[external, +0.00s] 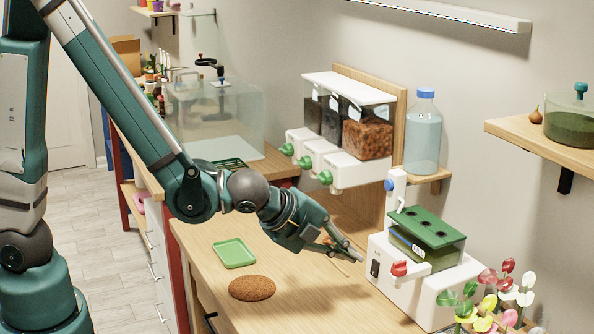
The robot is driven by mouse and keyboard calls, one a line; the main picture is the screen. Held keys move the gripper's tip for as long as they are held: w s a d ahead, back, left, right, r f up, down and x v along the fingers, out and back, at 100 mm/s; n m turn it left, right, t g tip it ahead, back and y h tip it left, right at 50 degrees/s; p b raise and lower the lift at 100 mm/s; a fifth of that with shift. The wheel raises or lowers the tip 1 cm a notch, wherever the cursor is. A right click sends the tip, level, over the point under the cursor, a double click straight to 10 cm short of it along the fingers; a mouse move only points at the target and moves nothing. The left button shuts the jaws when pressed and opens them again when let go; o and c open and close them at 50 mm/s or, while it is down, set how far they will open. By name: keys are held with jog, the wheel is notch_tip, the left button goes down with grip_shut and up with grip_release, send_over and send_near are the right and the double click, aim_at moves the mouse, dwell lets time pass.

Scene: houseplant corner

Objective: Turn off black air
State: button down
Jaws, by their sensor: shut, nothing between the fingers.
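A white machine (420,289) with a green-lidded tank (426,228) stands at the right of the bench. A small black switch (375,268) is on its front left face, with a red knob (399,269) just right of it. A blue knob (389,185) sits on the white post above. My gripper (356,256) is shut and empty, its tips just left of and slightly above the black switch. I cannot tell whether the tips touch the machine. Which position the switch is in is too small to tell.
A green tray (234,253) and a round cork mat (252,288) lie on the wooden bench (310,300). Dispensers with green knobs (325,177) and a blue-capped bottle (423,135) stand behind. Potted flowers (490,300) stand at the front right. The front middle of the bench is clear.

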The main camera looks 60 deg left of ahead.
jog(key=r+p+v, duration=0.1)
jog(key=v, duration=0.5)
jog(key=shift+w, duration=0.4)
dwell(0.5)
jog(key=s+a+r+n+g, duration=0.1)
jog(key=s+a+r+n, duration=0.3)
jog(key=s+a+n, duration=0.5)
jog(key=s+a+r+n+g, duration=0.1)
jog(key=s+a+r+n, duration=0.4)
jog(key=s+a+n, duration=0.4)
jog(key=shift+s+a+g, duration=0.4)
jog(key=shift+s+a, duration=0.55)
jog(key=shift+s, duration=1.9)
jog(key=shift+r, duration=0.15)
